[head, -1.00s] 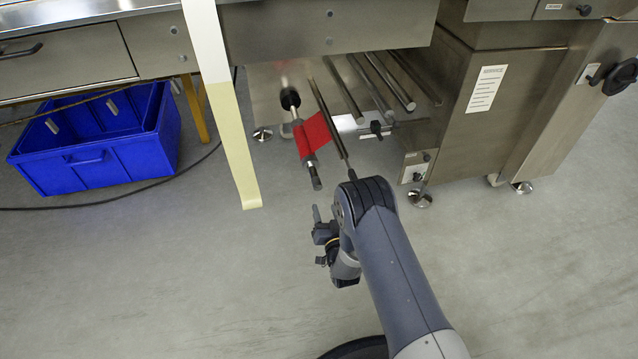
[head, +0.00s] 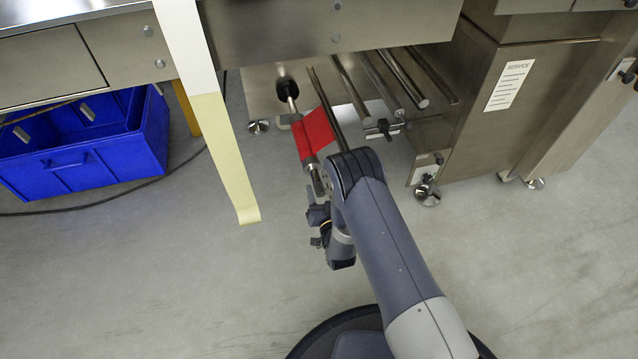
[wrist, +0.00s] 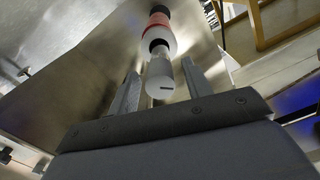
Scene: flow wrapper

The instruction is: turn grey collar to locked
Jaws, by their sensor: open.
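The grey collar (wrist: 160,83) is a pale grey cylinder with a short dark mark, at the near end of a shaft in the wrist view. Behind it are a dark section, a paler grey ring (wrist: 160,43) and a red band (wrist: 157,20). In the head view the shaft carries the red band (head: 315,133), and its grey near end (head: 317,182) points toward my gripper (head: 318,213). In the wrist view my gripper (wrist: 160,70) is open, one finger on each side of the collar, with visible gaps. I cannot tell whether the collar is locked.
Bare metal bars (head: 385,78) run beside the shaft, under the steel machine body (head: 330,30). A pale strip (head: 228,150) hangs to the left. A blue crate (head: 70,165) stands on the floor at left. The floor in front is open.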

